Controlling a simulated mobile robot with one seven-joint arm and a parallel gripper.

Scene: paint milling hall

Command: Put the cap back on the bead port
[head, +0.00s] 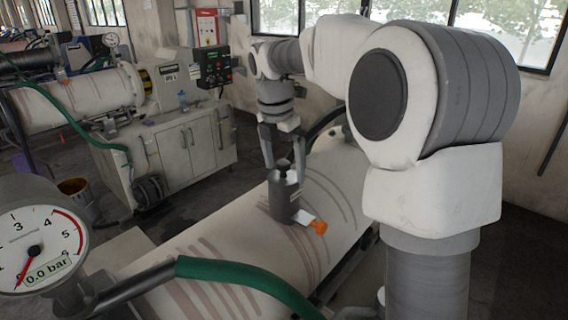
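A dark grey upright cylinder with a narrower knob on top, which looks like the bead port (284,206) and its cap (285,172), stands on the white mill barrel (335,185). I cannot make out a seam between cap and port, so whether the cap is seated is unclear. My gripper (284,168) points down over it, with one finger on each side of the knob. The fingertips are level with the cylinder's upper part; whether they touch it is too small to tell.
A pressure gauge (42,248) reading 0.0 bar is at the front left. A green hose (245,275) crosses the near end of the barrel. A pale cabinet (190,140) with a control box (213,68) stands behind. A yellowish bucket (75,195) sits on the floor at left.

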